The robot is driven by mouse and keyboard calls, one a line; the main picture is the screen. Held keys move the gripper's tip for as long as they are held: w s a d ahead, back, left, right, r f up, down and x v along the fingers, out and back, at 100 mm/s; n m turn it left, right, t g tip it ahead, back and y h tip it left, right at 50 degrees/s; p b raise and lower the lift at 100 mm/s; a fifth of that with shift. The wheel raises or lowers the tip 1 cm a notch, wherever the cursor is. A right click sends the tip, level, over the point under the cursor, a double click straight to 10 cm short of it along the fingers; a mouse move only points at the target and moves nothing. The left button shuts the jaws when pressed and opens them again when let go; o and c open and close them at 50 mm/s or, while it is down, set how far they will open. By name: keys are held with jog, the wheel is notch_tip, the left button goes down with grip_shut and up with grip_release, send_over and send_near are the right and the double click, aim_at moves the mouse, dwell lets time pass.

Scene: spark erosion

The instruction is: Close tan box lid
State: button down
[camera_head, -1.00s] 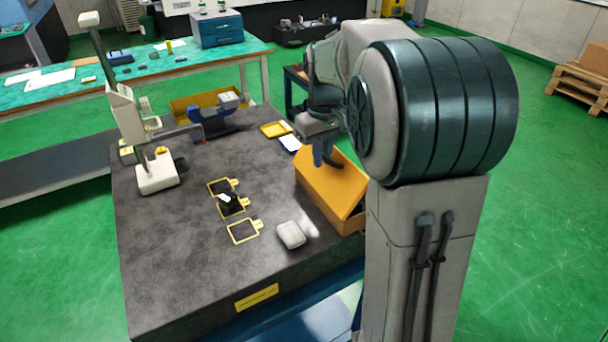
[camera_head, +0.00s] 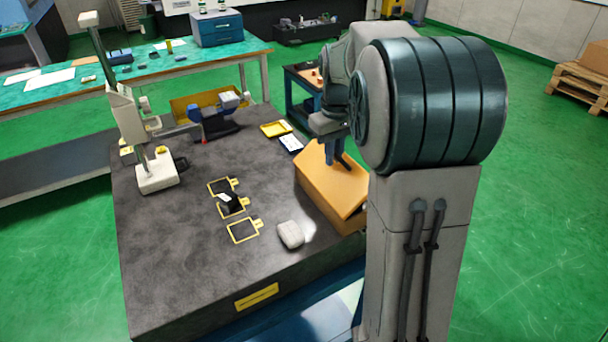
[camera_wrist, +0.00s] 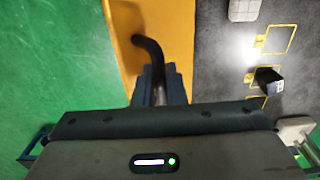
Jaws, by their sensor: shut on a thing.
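The tan box (camera_head: 322,207) stands at the right edge of the dark table, partly hidden behind my arm. Its lid (camera_head: 322,180) covers most of the top and looks slightly tilted; I cannot tell whether it is fully seated. My gripper (camera_head: 341,160) is over the lid in the head view. In the wrist view my gripper (camera_wrist: 160,88) is shut on a dark curved handle (camera_wrist: 150,48) standing out from the tan surface (camera_wrist: 172,25).
A white rounded block (camera_head: 290,235) lies left of the box. A small black part (camera_head: 229,202) sits among yellow outlines on the table (camera_head: 190,265). A yellow tray (camera_head: 275,129) lies behind the box. A white stand (camera_head: 157,177) is at the left.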

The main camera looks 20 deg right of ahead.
aim_at(345, 155)
jog(key=shift+d+f, duration=0.1)
jog(key=shift+d, duration=0.05)
jog(key=shift+w+d+f, duration=0.25)
jog(key=shift+d+f, duration=0.15)
jog(key=shift+d, duration=0.35)
jog(key=shift+f, duration=0.1)
jog(key=shift+w+d+f+b, duration=0.2)
jog(key=shift+d+f+b, duration=0.25)
jog(key=shift+d+f, duration=0.2)
jog(key=shift+d, duration=0.1)
